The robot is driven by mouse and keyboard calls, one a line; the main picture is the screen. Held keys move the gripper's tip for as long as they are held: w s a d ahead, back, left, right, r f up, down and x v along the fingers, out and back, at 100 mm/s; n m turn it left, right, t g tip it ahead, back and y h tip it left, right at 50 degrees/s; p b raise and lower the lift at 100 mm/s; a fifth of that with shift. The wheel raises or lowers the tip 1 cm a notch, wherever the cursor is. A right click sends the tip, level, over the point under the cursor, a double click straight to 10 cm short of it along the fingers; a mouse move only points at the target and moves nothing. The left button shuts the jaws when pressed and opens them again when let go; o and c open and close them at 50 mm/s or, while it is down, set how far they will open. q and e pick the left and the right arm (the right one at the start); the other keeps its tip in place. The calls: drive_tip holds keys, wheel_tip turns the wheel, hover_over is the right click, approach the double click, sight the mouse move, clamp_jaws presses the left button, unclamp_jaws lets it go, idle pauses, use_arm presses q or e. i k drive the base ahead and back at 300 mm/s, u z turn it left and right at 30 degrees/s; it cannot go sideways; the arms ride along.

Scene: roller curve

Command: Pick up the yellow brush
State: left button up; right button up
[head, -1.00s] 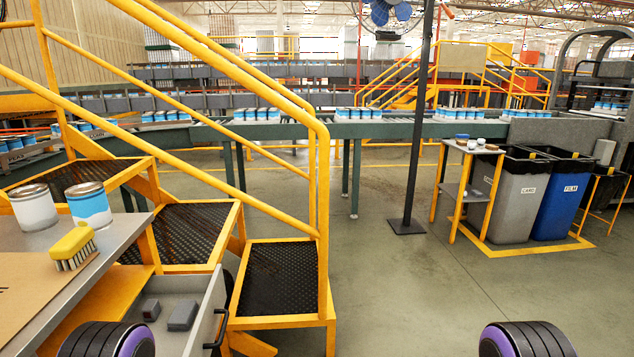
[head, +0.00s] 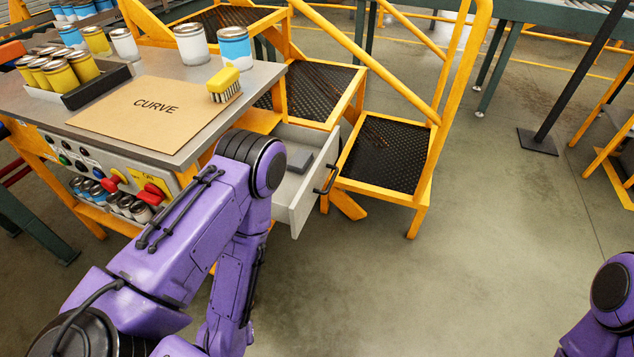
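The yellow brush (head: 224,84) lies on the grey worktable (head: 256,76), near its right end. Its bristles face front right, and it sits at the right corner of the brown CURVE sheet (head: 140,122). My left arm rises in front of the table, with its purple and black elbow below the brush. The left gripper is not in view. Only a part of my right arm shows at the lower right edge, and the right gripper is not in view.
Two cans (head: 191,46) stand behind the brush; a black tray (head: 97,85) of yellow cans is at left. An open drawer (head: 292,194) with grey blocks juts out below the table. Yellow steps (head: 384,157) stand to the right. Floor is clear at front right.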

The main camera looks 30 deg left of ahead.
sight(226, 82)
drive_tip(key=u, duration=1.15)
drive_tip(key=k, duration=0.35)
drive_tip(key=u, duration=0.9)
drive_tip(key=i, duration=0.6)
drive_tip(key=z, duration=0.65)
